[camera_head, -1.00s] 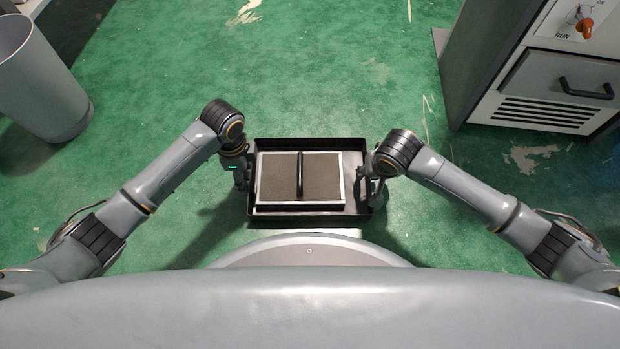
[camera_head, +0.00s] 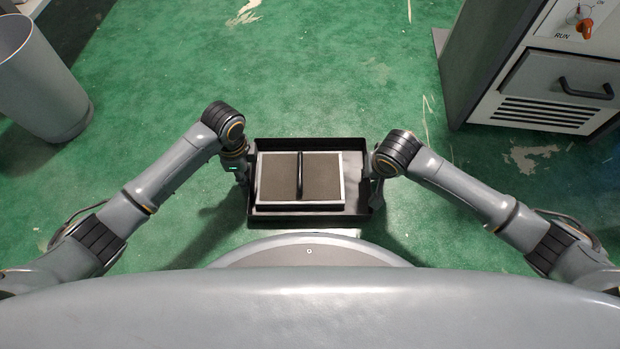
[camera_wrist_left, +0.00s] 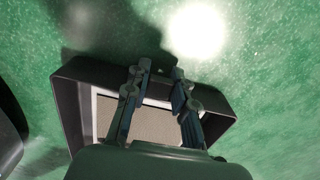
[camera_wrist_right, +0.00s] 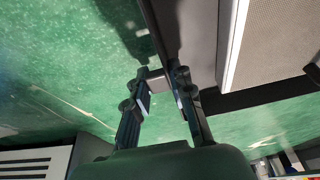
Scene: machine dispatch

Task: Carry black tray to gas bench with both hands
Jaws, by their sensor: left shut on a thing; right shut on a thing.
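The black tray (camera_head: 357,205) is held level in front of my body, above the green floor. A light-framed panel with a brown-grey face (camera_head: 280,178) and a dark bar handle lies in it, toward the left side. My left gripper (camera_head: 241,178) is shut on the tray's left wall; the left wrist view shows its fingers (camera_wrist_left: 160,78) at the tray's wall (camera_wrist_left: 75,95). My right gripper (camera_head: 374,185) is shut on the right wall; the right wrist view shows its fingers (camera_wrist_right: 160,82) astride the tray's edge (camera_wrist_right: 157,30). No gas bench can be made out for certain.
A grey cabinet (camera_head: 545,75) with a drawer handle, vents and an orange switch stands at the upper right. A grey bin (camera_head: 45,85) stands at the upper left. The green floor (camera_head: 320,70) ahead of the tray is clear.

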